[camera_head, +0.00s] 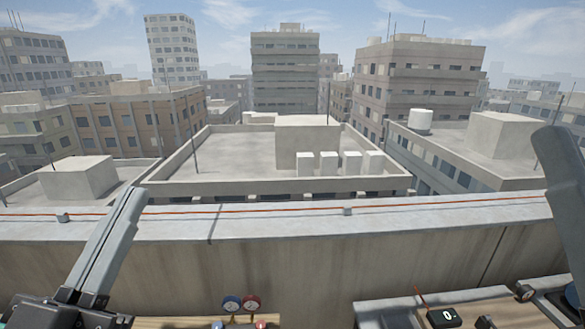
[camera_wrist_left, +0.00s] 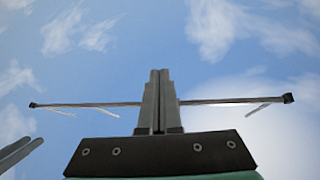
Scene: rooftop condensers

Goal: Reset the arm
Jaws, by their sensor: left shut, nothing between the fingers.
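My left gripper (camera_head: 130,200) points up from the lower left of the head view, in front of the parapet. In the left wrist view its two fingers (camera_wrist_left: 159,75) stand side by side against the sky, shut with nothing between them. My right gripper (camera_head: 560,155) shows only in part at the right edge of the head view, pointing up. Its fingers cannot be told apart there.
A concrete parapet (camera_head: 280,225) with a thin red line along its top crosses the head view. Two round gauges (camera_head: 241,303), blue and red, sit at the bottom. A meter reading 0 (camera_head: 443,317) lies on a ledge at lower right. City rooftops lie beyond.

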